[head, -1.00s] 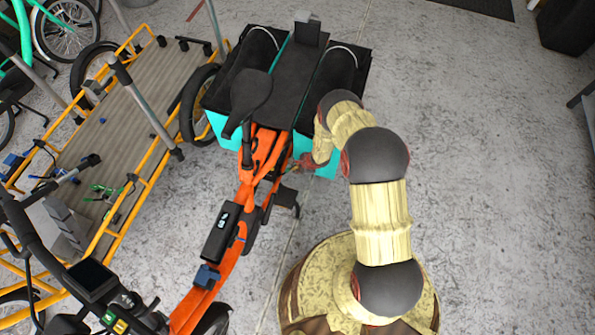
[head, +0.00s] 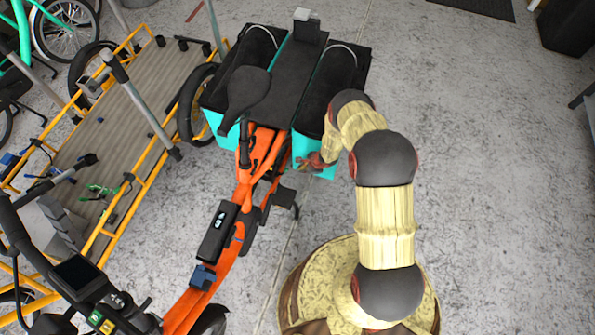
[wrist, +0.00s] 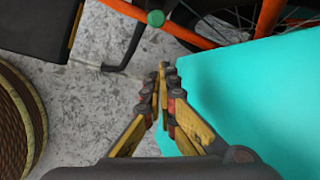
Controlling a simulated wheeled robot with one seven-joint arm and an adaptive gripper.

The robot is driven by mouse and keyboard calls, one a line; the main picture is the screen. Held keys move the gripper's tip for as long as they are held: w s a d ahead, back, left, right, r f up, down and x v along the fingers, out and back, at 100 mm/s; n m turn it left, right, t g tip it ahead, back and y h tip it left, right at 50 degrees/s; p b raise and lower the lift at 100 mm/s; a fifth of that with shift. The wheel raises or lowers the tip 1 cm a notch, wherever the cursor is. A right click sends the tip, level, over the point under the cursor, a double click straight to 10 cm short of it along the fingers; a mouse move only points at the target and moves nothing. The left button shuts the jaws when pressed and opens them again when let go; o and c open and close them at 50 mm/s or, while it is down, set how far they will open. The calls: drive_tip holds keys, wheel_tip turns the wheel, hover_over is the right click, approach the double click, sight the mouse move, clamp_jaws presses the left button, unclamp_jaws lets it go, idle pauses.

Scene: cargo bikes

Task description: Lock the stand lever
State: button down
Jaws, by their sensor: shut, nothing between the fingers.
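An orange cargo bike (head: 205,285) with a black seat (head: 249,90) and turquoise side panniers stands in the head view. My gripper (head: 298,160) is beside the bike's rear, close to the right pannier.
The turquoise pannier wall (wrist: 250,95) fills the right of the wrist view, close to my fingers. A yellow-framed cargo bike (head: 120,130) stands left.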

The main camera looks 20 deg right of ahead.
wheel_tip(320, 180, up, 10)
drive_tip(key=s+p, duration=0.1)
drive_tip(key=p, duration=0.1)
drive_tip(key=shift+s+a+p, duration=0.25)
drive_tip(key=shift+p, duration=0.15)
drive_tip(key=shift+f, duration=0.1)
